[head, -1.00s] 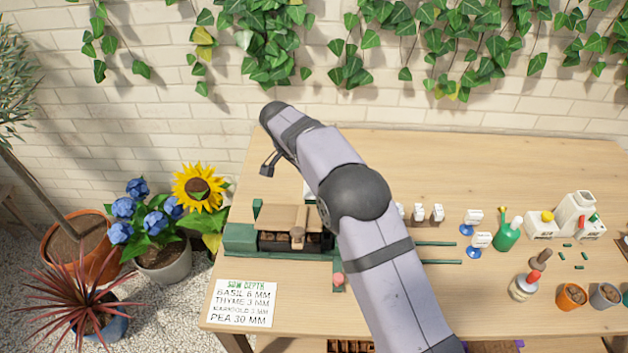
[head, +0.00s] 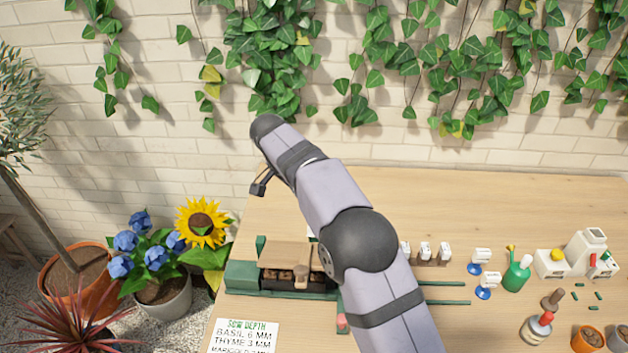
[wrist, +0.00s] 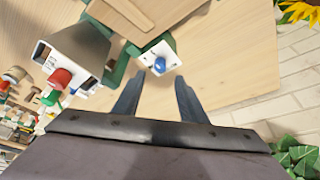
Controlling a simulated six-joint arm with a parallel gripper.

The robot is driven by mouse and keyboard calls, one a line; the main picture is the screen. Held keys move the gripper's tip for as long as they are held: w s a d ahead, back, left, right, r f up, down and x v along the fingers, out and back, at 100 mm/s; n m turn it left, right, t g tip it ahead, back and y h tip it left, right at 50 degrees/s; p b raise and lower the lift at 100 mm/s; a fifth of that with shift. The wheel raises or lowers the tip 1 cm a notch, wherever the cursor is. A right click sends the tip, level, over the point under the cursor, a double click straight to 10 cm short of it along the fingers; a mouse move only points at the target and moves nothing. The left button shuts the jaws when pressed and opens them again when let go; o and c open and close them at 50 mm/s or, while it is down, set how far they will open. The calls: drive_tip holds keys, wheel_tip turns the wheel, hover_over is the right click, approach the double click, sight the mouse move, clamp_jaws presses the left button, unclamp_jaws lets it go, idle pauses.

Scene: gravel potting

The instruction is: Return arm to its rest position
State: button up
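My arm rises from the lower right over the bench (head: 440,210) and bends at a dark round joint in the head view. My gripper (wrist: 158,84) shows in the wrist view with its two dark fingers apart and bare space between them. It is open and empty. Beyond the fingertips is a white box with a blue knob (wrist: 160,62), apart from them.
A green-based wooden fixture (head: 240,276) stands at the bench's left, beside a sowing-depth card (head: 245,337). Potted flowers (head: 165,290) stand left. The bench's back is clear.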

drive_tip(key=s+d+r+n+y+p, duration=0.1)
drive_tip(key=d+p, duration=0.2)
drive_tip(key=d, duration=0.5)
drive_tip(key=s+d+n+y+p, duration=0.1)
drive_tip(key=s+d+p, duration=0.1)
drive_tip(key=d, duration=0.6)
drive_tip(key=s+d+f+n+g, duration=0.1)
drive_tip(key=s+f+n, duration=0.1)
drive_tip(key=s, duration=0.7)
drive_tip(key=s+d+f+n+g+y+b, duration=0.1)
drive_tip(key=s+f+n, duration=0.1)
drive_tip(key=s, duration=0.8)
drive_tip(key=s+d+f+n+g+b, duration=0.1)
drive_tip(key=s+d+f+n, duration=0.1)
drive_tip(key=s, duration=0.8)
drive_tip(key=shift+f+n, duration=0.6)
drive_tip(key=shift+f, duration=0.2)
